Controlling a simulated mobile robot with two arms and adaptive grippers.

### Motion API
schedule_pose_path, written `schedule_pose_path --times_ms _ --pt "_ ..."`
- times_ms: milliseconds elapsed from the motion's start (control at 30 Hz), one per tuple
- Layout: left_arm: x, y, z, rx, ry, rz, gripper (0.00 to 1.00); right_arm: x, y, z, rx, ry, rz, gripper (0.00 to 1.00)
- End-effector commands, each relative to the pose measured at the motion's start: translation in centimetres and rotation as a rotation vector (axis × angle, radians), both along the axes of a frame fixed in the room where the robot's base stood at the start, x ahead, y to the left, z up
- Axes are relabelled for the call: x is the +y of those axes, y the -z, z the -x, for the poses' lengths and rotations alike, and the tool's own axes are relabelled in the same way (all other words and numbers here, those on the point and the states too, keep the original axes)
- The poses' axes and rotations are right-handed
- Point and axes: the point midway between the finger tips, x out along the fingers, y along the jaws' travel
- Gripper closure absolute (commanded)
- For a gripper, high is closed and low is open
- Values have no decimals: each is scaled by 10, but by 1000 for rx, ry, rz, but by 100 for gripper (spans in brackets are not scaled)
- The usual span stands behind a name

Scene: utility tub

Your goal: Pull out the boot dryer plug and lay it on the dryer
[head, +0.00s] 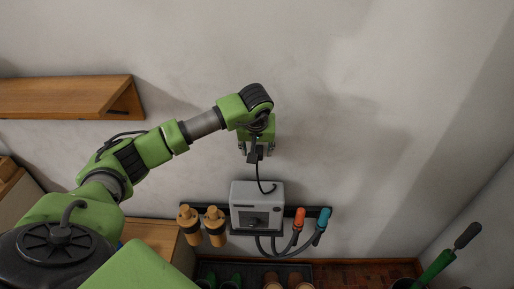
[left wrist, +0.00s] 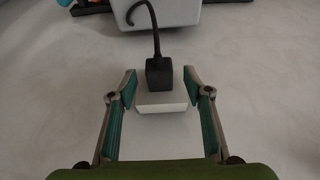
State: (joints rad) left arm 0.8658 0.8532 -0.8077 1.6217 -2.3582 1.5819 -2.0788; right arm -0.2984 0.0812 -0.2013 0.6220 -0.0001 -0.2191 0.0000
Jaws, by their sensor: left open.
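The boot dryer (head: 243,193) is a light grey box on the wall in the head view. Part of its pale body (left wrist: 185,14) shows at the top of the left wrist view. The plug (left wrist: 158,73) is a small black block with a curved black cord, seated against a pale socket box (left wrist: 163,104). In the head view the cord (head: 258,173) hangs from under my gripper toward the dryer. My left gripper (left wrist: 159,82) is open, one finger on each side of the plug, with visible gaps and no contact seen. My right gripper is not in view.
Orange (head: 300,217) and blue-ended (head: 323,219) hoses hang right of the dryer, two tan pieces (head: 214,222) left of it. A wooden shelf (head: 68,95) is on the wall at upper left. Boots stand below. The wall right of my gripper is clear.

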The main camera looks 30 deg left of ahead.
Motion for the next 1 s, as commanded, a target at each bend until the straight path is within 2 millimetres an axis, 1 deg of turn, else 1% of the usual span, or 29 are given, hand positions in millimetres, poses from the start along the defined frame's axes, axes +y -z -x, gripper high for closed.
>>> schedule_pose_path --times_ms 133,367,467,500,533,767,1000 --pt "1 5 -2 -1 -1 1 54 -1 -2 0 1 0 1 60" --pt "1 6 -2 0 0 1 54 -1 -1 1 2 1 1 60" --pt "1 6 -2 -1 -1 1 78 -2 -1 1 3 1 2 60" --pt "1 6 -2 -1 -1 1 88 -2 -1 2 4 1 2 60" --pt "1 6 -2 -1 -1 1 96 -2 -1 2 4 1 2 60" --pt "1 6 -1 0 0 1 96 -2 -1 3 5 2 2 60" --pt "-3 5 5 -1 -1 1 96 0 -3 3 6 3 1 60"
